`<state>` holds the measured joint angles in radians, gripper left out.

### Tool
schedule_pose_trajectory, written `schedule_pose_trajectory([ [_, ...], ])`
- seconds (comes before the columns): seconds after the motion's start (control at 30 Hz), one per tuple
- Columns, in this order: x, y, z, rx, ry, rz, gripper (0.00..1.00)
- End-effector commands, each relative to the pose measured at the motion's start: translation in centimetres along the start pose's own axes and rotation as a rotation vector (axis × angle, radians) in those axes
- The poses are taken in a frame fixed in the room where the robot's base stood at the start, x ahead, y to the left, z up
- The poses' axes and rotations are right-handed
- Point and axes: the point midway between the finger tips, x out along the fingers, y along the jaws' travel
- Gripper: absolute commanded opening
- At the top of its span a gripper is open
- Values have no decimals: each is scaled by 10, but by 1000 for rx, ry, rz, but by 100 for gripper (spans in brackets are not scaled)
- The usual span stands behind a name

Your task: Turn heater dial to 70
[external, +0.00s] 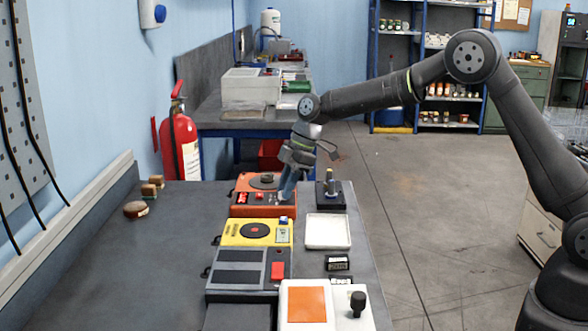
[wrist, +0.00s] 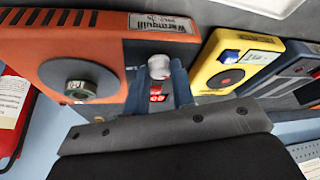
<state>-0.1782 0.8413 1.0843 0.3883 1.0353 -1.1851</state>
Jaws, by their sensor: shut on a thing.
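The orange heater unit (external: 247,184) stands toward the far end of the bench, and it fills the left of the wrist view (wrist: 60,45). A dark round plate with a small dark piece on it (wrist: 80,90) is on its top. My gripper (external: 284,194) reaches down at the unit's right side. Its blue-grey fingers are shut on the dial, one on each side. The dial's markings and the reading cannot be made out.
A yellow unit (external: 233,234) and a dark grey unit (external: 231,279) stand in front of the heater. A white tray (external: 327,231) and a dark stand with a knob (external: 330,190) are to the right. The left part of the bench is mostly clear.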

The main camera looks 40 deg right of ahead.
Motion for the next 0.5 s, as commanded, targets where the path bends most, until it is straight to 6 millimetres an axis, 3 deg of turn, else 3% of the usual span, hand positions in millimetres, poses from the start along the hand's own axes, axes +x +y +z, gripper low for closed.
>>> schedule_pose_trajectory([
  [0.07, 0, 0, 1, 0, -2, -1, 0],
  [0.1, 0, 0, 1, 0, -2, -1, 25],
  [0.2, 0, 0, 1, 0, -2, -1, 44],
  [0.5, -1, 0, 0, 0, -1, 0, 44],
])
